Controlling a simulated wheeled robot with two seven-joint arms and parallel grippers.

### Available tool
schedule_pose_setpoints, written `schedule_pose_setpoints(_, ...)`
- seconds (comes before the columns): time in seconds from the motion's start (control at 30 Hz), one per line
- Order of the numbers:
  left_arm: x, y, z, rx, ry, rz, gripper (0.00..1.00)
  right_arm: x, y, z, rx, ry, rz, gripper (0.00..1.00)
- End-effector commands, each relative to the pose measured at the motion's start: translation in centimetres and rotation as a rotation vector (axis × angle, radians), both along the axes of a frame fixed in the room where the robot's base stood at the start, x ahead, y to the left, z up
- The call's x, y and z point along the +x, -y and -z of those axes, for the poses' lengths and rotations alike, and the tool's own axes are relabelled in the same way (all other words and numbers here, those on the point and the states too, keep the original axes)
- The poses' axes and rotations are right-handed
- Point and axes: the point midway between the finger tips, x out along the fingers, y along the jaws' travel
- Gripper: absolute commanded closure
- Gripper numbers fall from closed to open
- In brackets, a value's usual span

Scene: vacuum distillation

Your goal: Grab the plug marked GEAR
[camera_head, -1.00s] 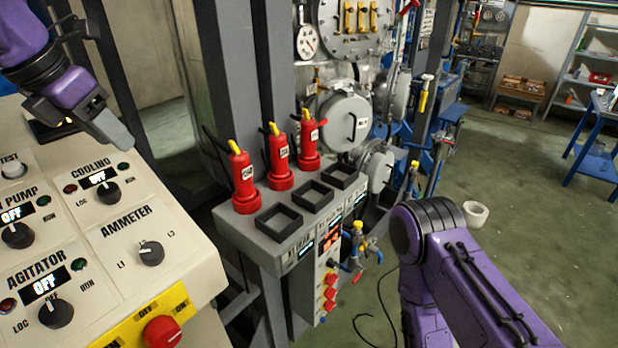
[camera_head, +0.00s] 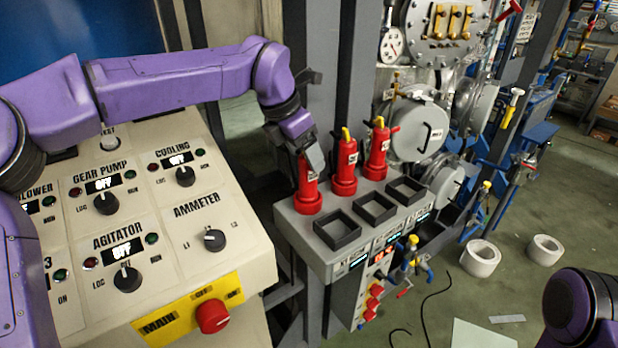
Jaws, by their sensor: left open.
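Three red plugs with yellow tops stand upright in a row on a grey socket box (camera_head: 330,258): the left plug (camera_head: 307,195), the middle plug (camera_head: 345,165) and the right plug (camera_head: 378,150). Their small white labels are too small to read. My left gripper (camera_head: 312,160) is open at the upper part of the left plug and covers its top and label. I cannot tell whether the fingers touch it. My right gripper is out of view; only part of my right arm shows at the lower right.
Three empty square sockets (camera_head: 337,231) lie in front of the plugs. A control panel (camera_head: 165,275) with knobs and a red button (camera_head: 212,317) stands at the left, below my left arm. Steel vessel parts (camera_head: 420,125) stand close behind the plugs. Two white rolls (camera_head: 481,259) are on the floor.

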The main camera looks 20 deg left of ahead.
Motion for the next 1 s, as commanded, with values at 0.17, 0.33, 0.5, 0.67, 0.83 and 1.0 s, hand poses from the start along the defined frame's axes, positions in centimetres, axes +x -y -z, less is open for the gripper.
schedule_pose_setpoints(0.17, 0.6, 0.4, 1.5, 0.0, 0.001, 0.0, 0.28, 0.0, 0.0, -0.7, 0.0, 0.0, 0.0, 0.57)
schedule_pose_setpoints(0.33, 0.6, 0.4, 1.6, -0.001, 0.002, 0.0, 0.28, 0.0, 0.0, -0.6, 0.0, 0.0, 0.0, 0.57)
schedule_pose_setpoints(0.5, 0.6, 0.4, 1.6, -0.001, 0.002, 0.0, 0.8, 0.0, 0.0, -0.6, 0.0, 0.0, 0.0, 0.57)
schedule_pose_setpoints(0.67, 0.6, 0.4, 1.5, 0.0, 0.004, -0.001, 1.0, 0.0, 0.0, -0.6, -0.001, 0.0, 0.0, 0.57)
schedule_pose_setpoints(0.83, 0.6, 0.4, 1.5, 0.0, 0.004, -0.001, 1.0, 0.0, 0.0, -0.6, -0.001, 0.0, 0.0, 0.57)
schedule_pose_setpoints(1.0, 0.7, 0.4, 0.7, 0.0, 0.006, -0.002, 1.0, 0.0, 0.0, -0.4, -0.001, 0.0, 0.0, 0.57)
